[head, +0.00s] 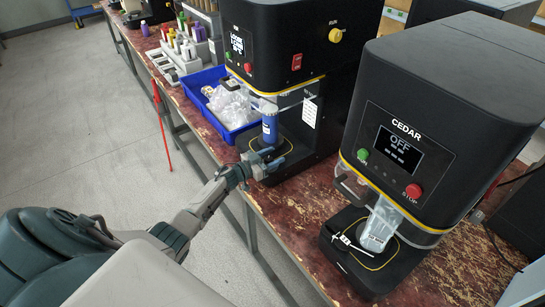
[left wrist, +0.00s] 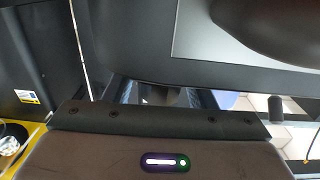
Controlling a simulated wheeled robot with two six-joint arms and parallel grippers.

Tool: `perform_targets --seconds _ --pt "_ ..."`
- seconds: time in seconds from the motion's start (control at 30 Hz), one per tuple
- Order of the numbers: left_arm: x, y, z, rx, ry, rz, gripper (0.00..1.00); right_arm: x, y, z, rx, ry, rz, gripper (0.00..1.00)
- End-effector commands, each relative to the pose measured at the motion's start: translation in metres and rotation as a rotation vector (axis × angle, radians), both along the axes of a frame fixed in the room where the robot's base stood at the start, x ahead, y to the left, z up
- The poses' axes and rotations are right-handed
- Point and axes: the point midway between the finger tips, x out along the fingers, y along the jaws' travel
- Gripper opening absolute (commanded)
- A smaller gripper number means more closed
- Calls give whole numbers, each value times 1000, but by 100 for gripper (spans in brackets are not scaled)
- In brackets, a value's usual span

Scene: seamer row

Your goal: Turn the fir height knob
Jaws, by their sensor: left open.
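The middle black seamer (head: 275,45) has a display, a red switch and a yellow knob (head: 335,35) near the word RUN. I cannot read a fir name on it, and no knob is clearly marked as the fir height knob. A blue can (head: 269,128) stands under its head. My left gripper (head: 266,161) is open and empty, low by the front of that seamer's base, just below the can. In the left wrist view the gripper's body fills the bottom, with dark surfaces and a large dark rounded shape (left wrist: 270,22) that I cannot identify. My right gripper is out of view.
A blue bin (head: 225,125) of plastic bags and a rack of colored bottles sit farther back. A red pole (head: 161,125) stands beside the bench.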

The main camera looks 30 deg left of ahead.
Motion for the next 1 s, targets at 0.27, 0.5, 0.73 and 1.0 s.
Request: perform_targets --seconds 0.27,0.5,0.73,1.0 --pt "-26 11 -3 3 3 0 51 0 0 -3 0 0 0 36" --pt "-67 29 -3 4 2 -1 51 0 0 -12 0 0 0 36" --pt "-93 40 -1 1 1 -1 51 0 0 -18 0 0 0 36" --pt "-99 43 0 0 -1 0 51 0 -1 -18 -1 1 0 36"
